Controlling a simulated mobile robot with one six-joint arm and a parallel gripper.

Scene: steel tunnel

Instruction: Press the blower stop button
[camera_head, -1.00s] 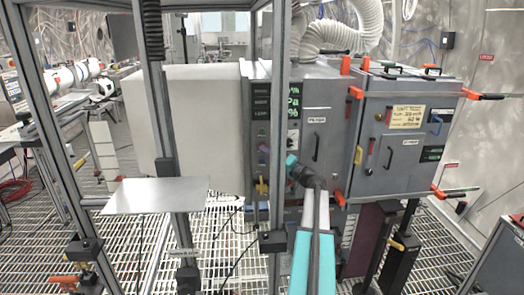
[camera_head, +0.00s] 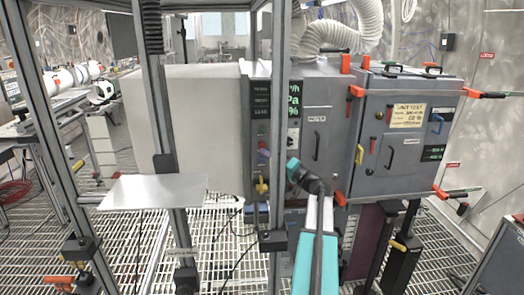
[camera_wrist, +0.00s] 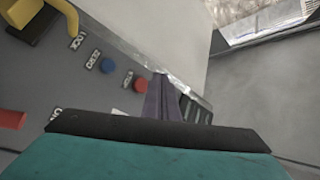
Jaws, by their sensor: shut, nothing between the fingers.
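The grey control panel (camera_wrist: 60,80) fills the left of the wrist view. It carries a red round button (camera_wrist: 128,78) and a blue round button (camera_wrist: 107,65) beside it, with small labels; I cannot read a stop label for certain. My gripper (camera_wrist: 163,98) is shut and empty, its dark fingers just right of the red button. I cannot tell whether they touch the panel. In the head view my teal wrist is at the front of the grey cabinet (camera_head: 318,120), by its narrow panel with the green display (camera_head: 293,105); the buttons there are too small to tell.
A yellow handle (camera_wrist: 28,18) and a red part (camera_wrist: 12,119) stick out from the panel. In the head view, an upright metal frame post (camera_head: 279,100) stands left of my arm. A flat metal plate (camera_head: 153,193) juts out at left. Grated floor lies below.

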